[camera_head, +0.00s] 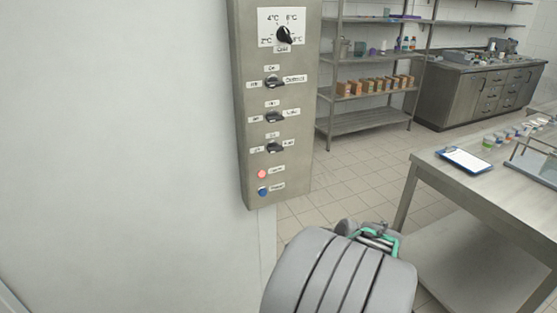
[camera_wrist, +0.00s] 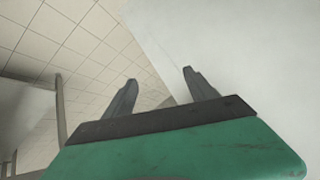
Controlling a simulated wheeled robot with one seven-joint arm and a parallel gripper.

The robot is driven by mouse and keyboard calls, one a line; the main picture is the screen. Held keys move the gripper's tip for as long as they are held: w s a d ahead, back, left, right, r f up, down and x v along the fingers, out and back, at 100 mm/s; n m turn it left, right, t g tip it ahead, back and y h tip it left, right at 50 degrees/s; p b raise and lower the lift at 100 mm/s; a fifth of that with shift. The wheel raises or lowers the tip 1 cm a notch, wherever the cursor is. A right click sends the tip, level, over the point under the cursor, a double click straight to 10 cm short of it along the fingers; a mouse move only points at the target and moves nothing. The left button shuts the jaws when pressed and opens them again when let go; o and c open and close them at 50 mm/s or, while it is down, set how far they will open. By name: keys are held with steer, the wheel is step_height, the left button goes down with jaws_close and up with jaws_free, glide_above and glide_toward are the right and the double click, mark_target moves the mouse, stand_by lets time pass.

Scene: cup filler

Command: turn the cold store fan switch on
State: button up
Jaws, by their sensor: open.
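A grey metal control panel (camera_head: 255,185) stands upright in the head view, beside a large pale wall or door. It carries a temperature dial (camera_head: 284,36) at the top. Below are three dark rotary switches: an upper one (camera_head: 273,82), a middle one (camera_head: 274,117) and a lower one (camera_head: 274,148). Their small labels are too blurred to tell surely which is the fan switch. My gripper (camera_wrist: 160,77) is open and empty in the wrist view, its fingers apart over floor and pale wall. In the head view my arm is below and right of the panel, apart from it.
A red button or lamp (camera_head: 262,174) and a blue one (camera_head: 262,191) sit low on the panel. A steel table (camera_head: 437,176) with a clipboard (camera_head: 465,160) stands at the right. Shelves (camera_head: 365,122) and cabinets (camera_head: 478,95) stand behind. Tiled floor lies open between.

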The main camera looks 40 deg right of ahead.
steer(key=w+d+r+n+t+h, duration=0.1)
steer(key=w+d+r+n+t, duration=0.15)
steer(key=w+r+t, duration=0.45)
steer(key=n+t+h, duration=0.2)
steer(key=n+h, duration=0.1)
glide_toward(277, 151)
steer(key=w, duration=0.2)
steer(key=x, duration=0.2)
steer(key=p+x, duration=0.1)
steer(key=x, duration=0.2)
steer(key=p+x, duration=0.1)
steer(key=x, duration=0.1)
steer(key=shift+w+d+f, duration=0.1)
steer(key=shift+w+d, duration=0.05)
steer(key=shift+d, duration=0.25)
steer(key=shift+c, duration=0.3)
steer(key=c, duration=1.3)
steer(key=shift+m, duration=0.25)
